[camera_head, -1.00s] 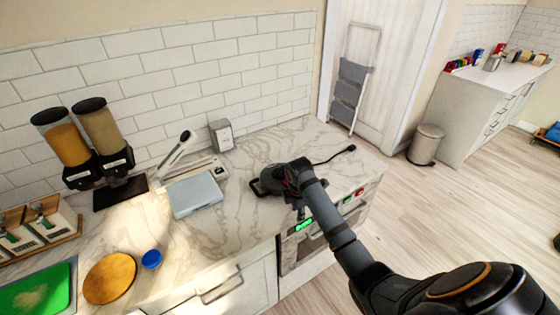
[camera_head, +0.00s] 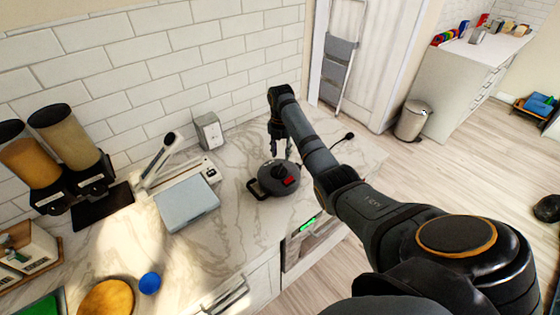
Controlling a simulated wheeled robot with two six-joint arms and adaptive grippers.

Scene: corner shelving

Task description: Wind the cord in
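A dark grey round cord reel (camera_head: 272,181) sits on the marble counter, with a handle at its left, a dark knob on top and a red part on its front right side. The cord's black end (camera_head: 348,137) lies on the counter to the right. Most of the cord between is hidden behind my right arm. My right gripper (camera_head: 281,153) points down just behind the reel. Its two fingers look apart with nothing between them. Whether they touch the reel is unclear. My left gripper is not in view.
A grey flat-topped appliance (camera_head: 187,204) stands left of the reel, with a grey dispenser box (camera_head: 208,131) behind. A blue cup (camera_head: 150,283) and round wooden board (camera_head: 105,298) lie front left. The counter's front edge (camera_head: 250,262) is close to the reel.

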